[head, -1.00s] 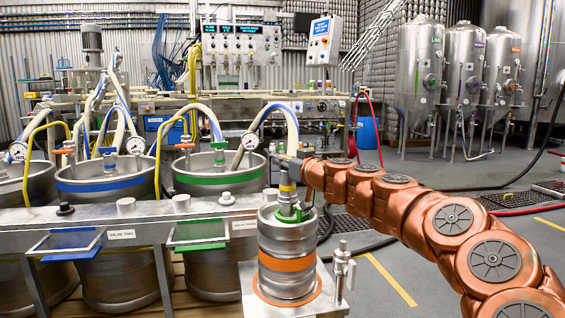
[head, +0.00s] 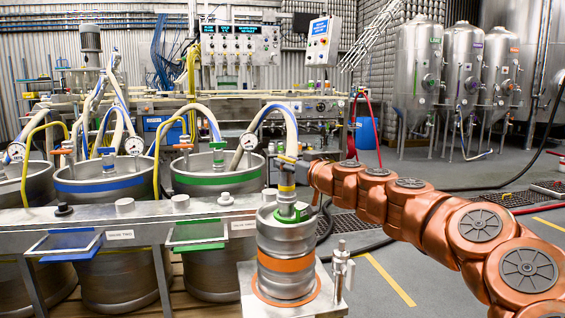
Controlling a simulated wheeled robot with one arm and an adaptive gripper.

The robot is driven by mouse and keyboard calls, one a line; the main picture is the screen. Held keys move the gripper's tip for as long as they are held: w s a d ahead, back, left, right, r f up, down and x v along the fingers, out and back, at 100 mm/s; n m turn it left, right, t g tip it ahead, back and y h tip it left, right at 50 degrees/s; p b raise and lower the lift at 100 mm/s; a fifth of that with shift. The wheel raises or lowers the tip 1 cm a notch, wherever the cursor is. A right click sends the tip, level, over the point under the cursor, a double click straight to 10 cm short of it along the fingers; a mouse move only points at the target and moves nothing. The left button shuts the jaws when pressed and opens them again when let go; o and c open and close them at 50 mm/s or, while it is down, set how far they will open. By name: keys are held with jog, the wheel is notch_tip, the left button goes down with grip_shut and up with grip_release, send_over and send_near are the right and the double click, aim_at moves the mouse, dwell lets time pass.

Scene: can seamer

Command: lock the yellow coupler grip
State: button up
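A small steel keg (head: 286,245) with an orange band stands on a metal stand at the lower middle. On top of it is an upright coupler with a green collar (head: 295,213) at its base. The yellow coupler grip (head: 287,187) shows as a yellow band on the upright part. My gripper (head: 291,168) is at the top of the coupler, reaching in from the right, just above the yellow band. Its fingers are small and partly hidden, so I cannot tell whether they are open or shut, or touching the grip.
A metal bench rail (head: 150,222) with blue and green trays runs to the left of the small keg. Large kegs with hoses and gauges stand behind it, including a green-banded keg (head: 219,182). A metal post fitting (head: 341,268) stands right of the keg. Floor at right is open.

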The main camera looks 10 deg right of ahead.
jog(key=v, duration=0.9)
jog(key=shift+s, duration=0.15)
